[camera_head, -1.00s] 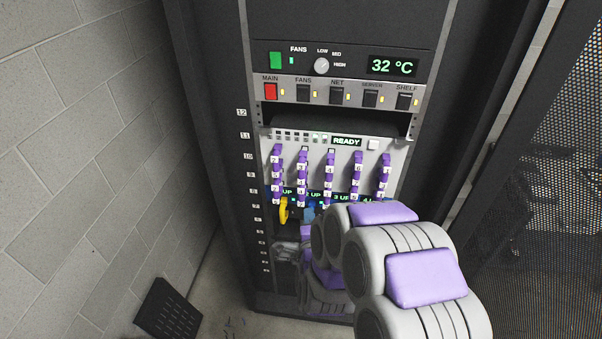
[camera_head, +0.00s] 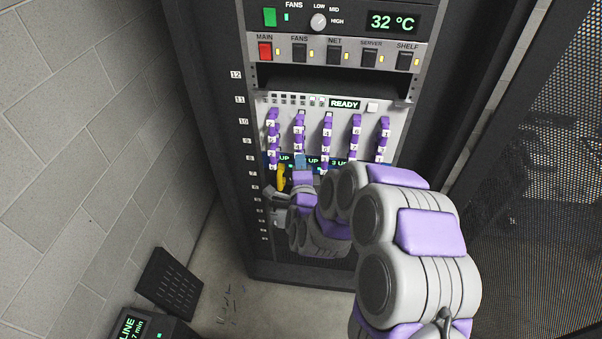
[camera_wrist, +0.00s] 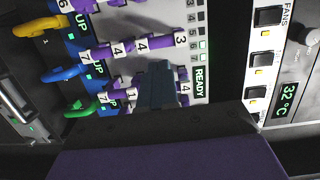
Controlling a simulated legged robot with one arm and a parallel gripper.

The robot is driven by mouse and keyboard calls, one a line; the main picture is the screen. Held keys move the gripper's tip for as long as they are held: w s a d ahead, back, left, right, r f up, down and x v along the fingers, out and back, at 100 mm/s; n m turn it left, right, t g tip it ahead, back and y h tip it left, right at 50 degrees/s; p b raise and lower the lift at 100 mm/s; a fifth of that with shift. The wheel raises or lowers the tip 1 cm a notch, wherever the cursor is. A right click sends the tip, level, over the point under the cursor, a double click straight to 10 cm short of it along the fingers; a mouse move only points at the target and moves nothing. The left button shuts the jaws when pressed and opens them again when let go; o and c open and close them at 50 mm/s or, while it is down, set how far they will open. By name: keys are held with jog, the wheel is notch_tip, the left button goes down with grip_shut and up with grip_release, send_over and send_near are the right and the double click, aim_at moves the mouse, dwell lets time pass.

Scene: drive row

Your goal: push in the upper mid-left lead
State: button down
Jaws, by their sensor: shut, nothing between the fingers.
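The blue lead (camera_wrist: 62,74) is a curved loop at the left of the wrist view, between the yellow lead (camera_wrist: 38,28) and the green lead (camera_wrist: 82,107). In the head view, the gripper (camera_head: 302,163) covers the second column's foot and hides the blue lead there. The yellow lead (camera_head: 282,178) shows just left of it.
Purple columns (camera_head: 328,135) stand close together below the READY display (camera_head: 344,104). Switches (camera_head: 333,55) and the 32 °C display (camera_head: 392,22) sit above. A black unit (camera_head: 150,327) stands on the floor at lower left. A mesh door (camera_head: 530,160) is at the right.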

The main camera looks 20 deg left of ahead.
aim_at(298, 139)
jog(key=shift+p+x, duration=0.35)
jog(key=shift+x, duration=3.55)
jog(key=shift+s, duration=0.1)
